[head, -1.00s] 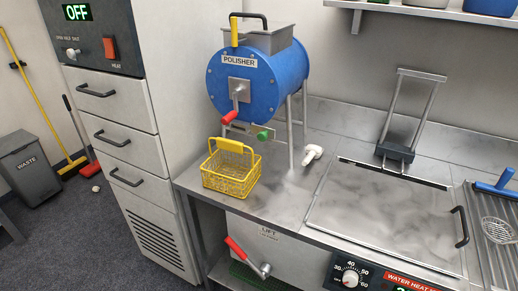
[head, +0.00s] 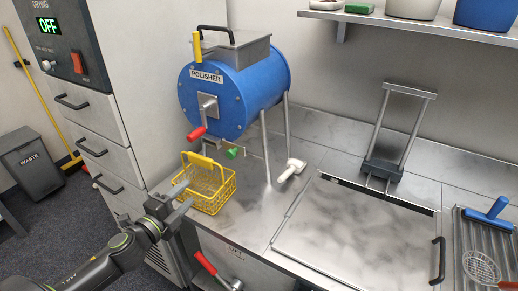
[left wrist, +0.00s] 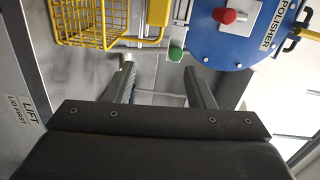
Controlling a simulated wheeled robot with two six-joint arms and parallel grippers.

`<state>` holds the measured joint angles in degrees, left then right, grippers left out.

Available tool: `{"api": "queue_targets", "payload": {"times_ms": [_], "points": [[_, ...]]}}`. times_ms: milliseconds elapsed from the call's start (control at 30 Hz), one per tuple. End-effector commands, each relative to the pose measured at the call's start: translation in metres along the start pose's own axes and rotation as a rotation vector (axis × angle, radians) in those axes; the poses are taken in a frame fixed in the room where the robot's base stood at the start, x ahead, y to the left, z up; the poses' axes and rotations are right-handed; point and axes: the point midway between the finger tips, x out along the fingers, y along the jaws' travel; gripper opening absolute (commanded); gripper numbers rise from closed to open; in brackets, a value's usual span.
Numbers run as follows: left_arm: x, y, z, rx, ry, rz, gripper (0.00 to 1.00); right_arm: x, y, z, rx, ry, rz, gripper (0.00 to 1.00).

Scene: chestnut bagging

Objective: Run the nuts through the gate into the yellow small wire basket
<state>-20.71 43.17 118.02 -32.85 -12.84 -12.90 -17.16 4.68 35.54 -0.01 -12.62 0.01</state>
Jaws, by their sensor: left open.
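The yellow wire basket (head: 222,197) stands upright on the steel counter in front of the blue polisher (head: 232,88); no nuts show in it. It also shows at the top left of the left wrist view (left wrist: 82,30). The gate's green knob (head: 232,153) is under the drum, above and right of the basket; it also shows in the left wrist view (left wrist: 176,54). My left gripper (head: 183,197) is open and empty, its fingers at the basket's front left in the head view. Whether they touch it is unclear. Nuts inside the polisher are hidden. My right gripper is out of view.
The polisher has a red crank handle (head: 196,133) and a yellow lever (head: 197,45). A white tap-like fitting (head: 292,169) lies right of its legs. A lidded steel tank (head: 350,225) is to the right. A drawer cabinet (head: 105,140) stands left.

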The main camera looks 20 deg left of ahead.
Motion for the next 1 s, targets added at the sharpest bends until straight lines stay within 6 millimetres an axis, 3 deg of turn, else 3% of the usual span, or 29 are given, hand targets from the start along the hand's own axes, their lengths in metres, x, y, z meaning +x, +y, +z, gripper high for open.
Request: {"api": "queue_targets", "payload": {"times_ms": [100,200,467,1000], "points": [[-0.003,-0.024,-0.016,0.047,0.044,-0.037,0.49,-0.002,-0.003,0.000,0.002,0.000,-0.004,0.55],[-0.003,-0.030,-0.020,0.060,0.056,-0.048,0.49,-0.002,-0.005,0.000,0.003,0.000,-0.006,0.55],[0.010,-0.031,-0.020,0.056,0.052,-0.049,0.49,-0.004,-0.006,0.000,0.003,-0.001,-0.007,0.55],[0.057,-0.032,-0.023,0.055,0.056,-0.050,0.49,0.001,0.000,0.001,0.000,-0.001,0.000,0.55]]}}
